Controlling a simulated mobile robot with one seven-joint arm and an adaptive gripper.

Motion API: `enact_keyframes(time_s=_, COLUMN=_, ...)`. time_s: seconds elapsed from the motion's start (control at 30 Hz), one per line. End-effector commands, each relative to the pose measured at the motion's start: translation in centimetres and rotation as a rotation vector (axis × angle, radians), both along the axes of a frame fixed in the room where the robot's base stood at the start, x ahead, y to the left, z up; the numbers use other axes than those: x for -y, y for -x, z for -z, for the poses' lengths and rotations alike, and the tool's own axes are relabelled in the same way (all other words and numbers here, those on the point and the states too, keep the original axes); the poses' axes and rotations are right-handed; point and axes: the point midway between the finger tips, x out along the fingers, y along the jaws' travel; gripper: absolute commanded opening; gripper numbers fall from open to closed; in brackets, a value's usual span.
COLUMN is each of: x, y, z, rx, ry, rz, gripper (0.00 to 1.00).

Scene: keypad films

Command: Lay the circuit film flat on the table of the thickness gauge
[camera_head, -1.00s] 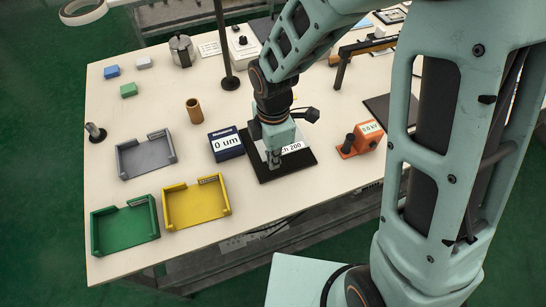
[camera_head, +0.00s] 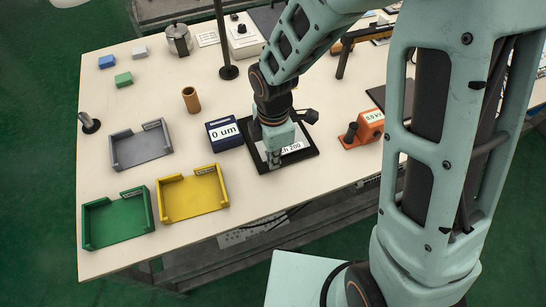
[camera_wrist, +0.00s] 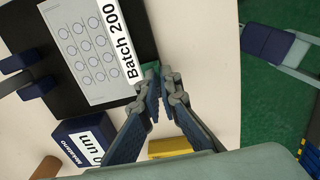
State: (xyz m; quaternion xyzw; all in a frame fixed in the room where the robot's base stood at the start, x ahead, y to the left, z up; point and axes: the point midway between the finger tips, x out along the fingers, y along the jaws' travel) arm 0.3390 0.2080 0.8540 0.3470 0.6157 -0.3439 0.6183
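The circuit film (camera_wrist: 88,60) is a pale sheet with rows of printed circles and a white "Batch 200" label. In the wrist view it lies over the black plate (camera_wrist: 62,100) beside the gauge's blue "0 um" box (camera_wrist: 85,143). I cannot tell if the film touches the plate. My gripper (camera_wrist: 160,70) has its fingertips nearly together at a small green tab by the film's label end, and seems shut on it. In the head view, my gripper (camera_head: 273,160) hides part of the film, beside the blue box (camera_head: 223,133).
Yellow (camera_head: 192,207), green (camera_head: 118,232) and grey (camera_head: 141,160) trays stand to the left. A brown cylinder (camera_head: 190,99) and a black post (camera_head: 228,71) stand behind. The table's front edge is close.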

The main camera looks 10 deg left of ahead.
Motion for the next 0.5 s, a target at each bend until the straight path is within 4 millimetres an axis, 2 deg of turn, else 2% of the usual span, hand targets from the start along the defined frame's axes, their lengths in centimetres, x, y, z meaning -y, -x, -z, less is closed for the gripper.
enact_keyframes(time_s=0.5, x=0.02, y=0.01, z=0.57, rx=-0.001, ry=0.001, rz=-0.001, gripper=0.00)
